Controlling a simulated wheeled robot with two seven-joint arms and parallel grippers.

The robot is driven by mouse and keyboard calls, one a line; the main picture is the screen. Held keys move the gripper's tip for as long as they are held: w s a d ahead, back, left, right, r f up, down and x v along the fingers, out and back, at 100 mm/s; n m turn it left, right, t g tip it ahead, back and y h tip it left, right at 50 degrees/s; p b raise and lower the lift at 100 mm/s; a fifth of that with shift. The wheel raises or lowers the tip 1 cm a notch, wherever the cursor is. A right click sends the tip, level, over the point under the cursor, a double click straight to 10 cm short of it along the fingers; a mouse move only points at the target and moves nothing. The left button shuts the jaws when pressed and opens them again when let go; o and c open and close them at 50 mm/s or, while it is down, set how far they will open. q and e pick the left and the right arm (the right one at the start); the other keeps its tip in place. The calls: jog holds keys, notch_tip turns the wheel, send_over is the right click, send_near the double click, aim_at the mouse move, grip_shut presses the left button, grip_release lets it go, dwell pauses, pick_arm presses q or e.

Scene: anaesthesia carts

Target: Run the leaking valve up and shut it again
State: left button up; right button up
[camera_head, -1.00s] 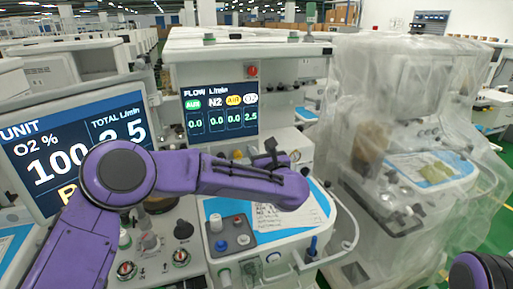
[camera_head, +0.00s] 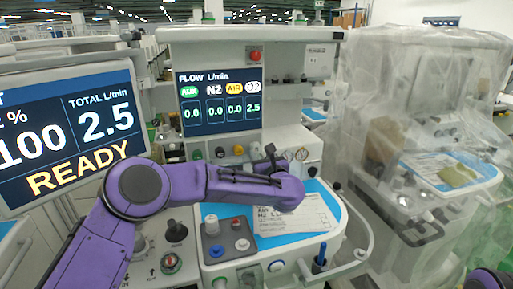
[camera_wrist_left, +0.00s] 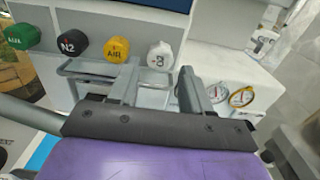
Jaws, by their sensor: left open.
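The flow panel has a row of knobs: green (camera_wrist_left: 22,36), black marked N2 (camera_wrist_left: 73,42), yellow marked AIR (camera_wrist_left: 117,49) and white (camera_wrist_left: 160,56). The white knob lies between and beyond my left gripper's fingertips (camera_wrist_left: 158,78), apparently untouched. In the head view my left gripper (camera_head: 272,158) is in front of the panel and hides the white knob; the green (camera_head: 196,154), black (camera_head: 220,152) and yellow (camera_head: 238,150) knobs show. The jaws are open and empty. The flow screen (camera_head: 219,102) reads 0.0, 0.0, 0.0 and 2.5 under O2. My right gripper is out of view.
A large monitor (camera_head: 68,130) at left shows 100, TOTAL 2.5 L/min and READY. A metal rail (camera_wrist_left: 85,72) runs below the knobs. Gauges (camera_wrist_left: 240,96) sit right of the gripper. A work shelf (camera_head: 330,235) with papers lies below. A plastic-covered cart (camera_head: 390,80) stands at right.

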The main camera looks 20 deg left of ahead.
aim_at(257, 149)
pick_arm(q)
jog(key=p+x, duration=0.1)
jog(key=x, duration=0.5)
jog(key=shift+f, duration=0.1)
jog(key=c, duration=0.8)
